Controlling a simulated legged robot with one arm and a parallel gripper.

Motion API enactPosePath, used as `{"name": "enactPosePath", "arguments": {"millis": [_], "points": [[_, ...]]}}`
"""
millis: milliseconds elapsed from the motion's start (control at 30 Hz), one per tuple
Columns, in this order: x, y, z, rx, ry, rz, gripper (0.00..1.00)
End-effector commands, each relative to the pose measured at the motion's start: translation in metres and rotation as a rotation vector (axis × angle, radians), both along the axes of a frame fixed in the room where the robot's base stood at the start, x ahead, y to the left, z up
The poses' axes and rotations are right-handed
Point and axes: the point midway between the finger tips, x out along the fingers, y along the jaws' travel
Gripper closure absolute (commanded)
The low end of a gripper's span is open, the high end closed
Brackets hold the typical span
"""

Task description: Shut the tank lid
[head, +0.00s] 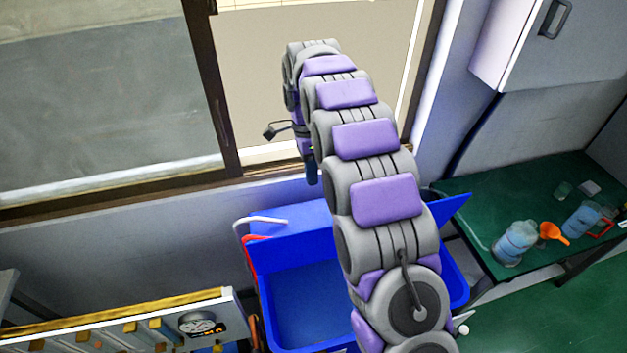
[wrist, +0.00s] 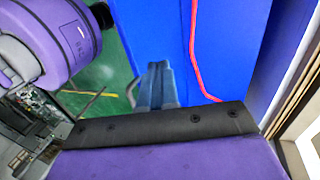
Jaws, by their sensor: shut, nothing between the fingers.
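A blue open-topped tank (head: 296,307) stands below my arm in the head view, and its inside shows. A blue panel (head: 301,226), which looks like its raised lid, stands at its back edge; my arm hides part of both. My gripper (head: 312,172) hangs at the far end of my arm, beyond the panel in the picture, near the window wall. In the wrist view my gripper (wrist: 158,68) shows its blue-grey fingers together, with nothing between them. A blue surface (wrist: 235,45) with a red line fills the area beyond; I cannot tell whether the fingers touch it.
A machine (head: 130,325) with a gauge and yellow edging is at lower left. A green bench (head: 475,195) at right holds bottles (head: 515,242) and an orange funnel (head: 551,233). A white cabinet (head: 545,50) hangs above it. A window frame (head: 218,95) is behind my arm.

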Motion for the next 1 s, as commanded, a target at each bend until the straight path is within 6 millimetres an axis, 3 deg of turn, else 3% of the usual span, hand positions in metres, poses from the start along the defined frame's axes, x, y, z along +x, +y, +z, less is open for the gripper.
{"name": "enactPosePath", "arguments": {"millis": [533, 1000], "points": [[-0.028, -0.006, -0.085, -0.001, 0.006, 0.002, 1.00], [-0.062, -0.015, -0.087, 0.002, 0.001, 0.001, 1.00]]}}
